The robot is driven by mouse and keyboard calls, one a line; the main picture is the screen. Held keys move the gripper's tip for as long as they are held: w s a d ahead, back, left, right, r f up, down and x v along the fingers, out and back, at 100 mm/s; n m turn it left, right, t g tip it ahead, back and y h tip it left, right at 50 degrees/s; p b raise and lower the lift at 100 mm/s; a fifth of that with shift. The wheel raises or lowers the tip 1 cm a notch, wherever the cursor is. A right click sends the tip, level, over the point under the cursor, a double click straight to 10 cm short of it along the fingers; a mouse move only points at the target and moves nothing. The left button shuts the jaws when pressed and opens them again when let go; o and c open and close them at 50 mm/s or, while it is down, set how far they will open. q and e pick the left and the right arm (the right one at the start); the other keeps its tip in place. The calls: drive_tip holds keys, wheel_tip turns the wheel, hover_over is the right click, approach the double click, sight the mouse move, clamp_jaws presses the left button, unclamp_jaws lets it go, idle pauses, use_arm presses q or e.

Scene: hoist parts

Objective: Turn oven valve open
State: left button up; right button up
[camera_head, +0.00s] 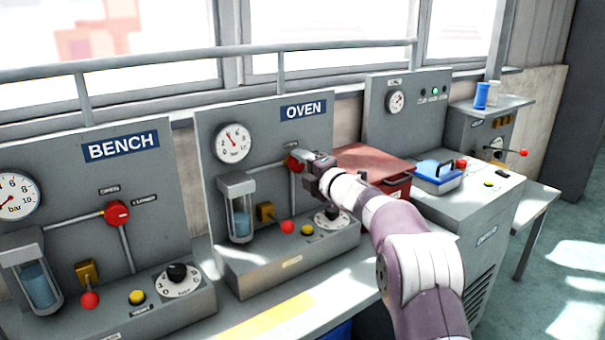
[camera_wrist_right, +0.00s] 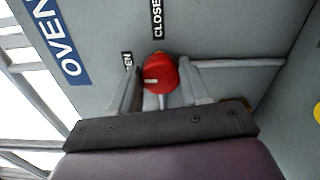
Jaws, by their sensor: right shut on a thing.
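The oven panel (camera_head: 262,120) is a grey upright board with a blue OVEN sign (camera_head: 303,110). Its valve is a red round knob (camera_head: 293,163) on the grey pipe, partly hidden by my right gripper in the head view. In the right wrist view the red knob (camera_wrist_right: 161,74) sits between the two fingers, with a pale mark on its left side pointing toward the partly covered OPEN label (camera_wrist_right: 127,62). The CLOSED label (camera_wrist_right: 157,18) is above it. My right gripper (camera_head: 300,160) is shut on the knob. My left gripper is not in view.
The bench panel (camera_head: 108,200) stands to the left with its own red knob (camera_head: 117,213). Below the oven knob are a glass cylinder (camera_head: 240,215), a red ball handle (camera_head: 288,227) and a black dial (camera_head: 331,215).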

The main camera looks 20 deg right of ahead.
drive_tip(key=shift+f+n, duration=0.2)
drive_tip(key=shift+n, duration=0.3)
drive_tip(key=o, duration=1.1)
drive_tip(key=shift+c, duration=0.2)
drive_tip(key=shift+r, duration=0.1)
drive_tip(key=shift+s+b, duration=0.15)
drive_tip(key=shift+b, duration=0.15)
drive_tip(key=b+v, duration=0.1)
drive_tip(key=v, duration=1.1)
drive_tip(key=shift+s, duration=0.2)
drive_tip(key=shift+d, duration=0.1)
